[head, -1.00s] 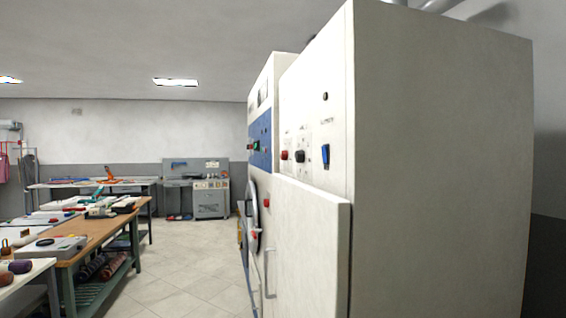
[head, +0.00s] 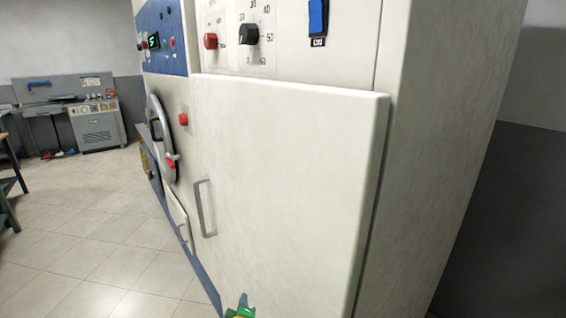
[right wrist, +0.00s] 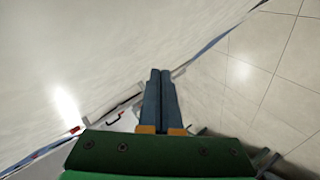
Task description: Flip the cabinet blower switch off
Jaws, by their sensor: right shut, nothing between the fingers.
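The blue switch (head: 318,17) sits on the upper front panel of the white cabinet (head: 440,130), near its right edge, cut by the top of the head view. A small dark label is under it. Which way the switch is set is too unclear to tell. My right gripper (head: 245,300) just enters the head view at the bottom edge, well below the switch and in front of the cabinet door. In the right wrist view my right gripper (right wrist: 160,73) has its two blue fingers together with nothing between them. The switch is not in that view. My left gripper is not seen.
A red knob (head: 210,41) and a black dial (head: 249,34) are left of the switch. The large door (head: 285,180) stands out below, with a grey handle (head: 205,207). A machine with a blue panel (head: 163,37) adjoins left. Tiled floor (head: 90,230) is open.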

